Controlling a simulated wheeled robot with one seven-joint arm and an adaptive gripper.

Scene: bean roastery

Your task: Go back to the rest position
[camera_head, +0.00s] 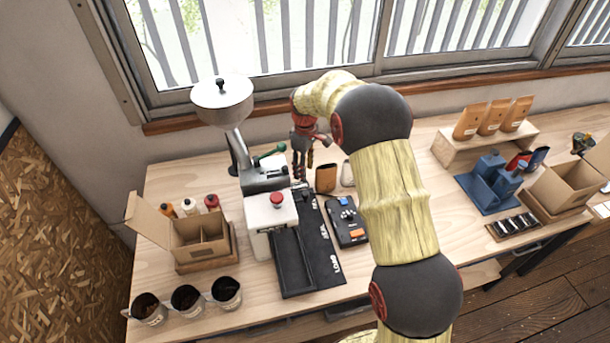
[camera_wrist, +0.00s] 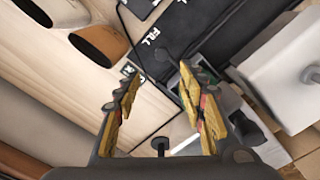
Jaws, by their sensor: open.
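My gripper (camera_head: 303,152) hangs fingers down over the back of the wooden table, just right of the white and grey machine (camera_head: 268,212) with the funnel top. In the wrist view my gripper (camera_wrist: 158,105) is open, with nothing between its two yellow-lined fingers. Below the fingers in that view are the table top (camera_wrist: 60,100) and the black mat (camera_wrist: 190,40) with white lettering. My arm reaches in from the lower right and hides part of the table's middle.
An open cardboard box (camera_head: 200,238) and several dark-filled cups (camera_head: 186,298) stand on the left. A control box (camera_head: 347,222) lies right of the black mat (camera_head: 297,262). Tan bags (camera_head: 495,118) on a wooden riser, a blue fixture (camera_head: 487,183) and another box (camera_head: 572,185) are on the right.

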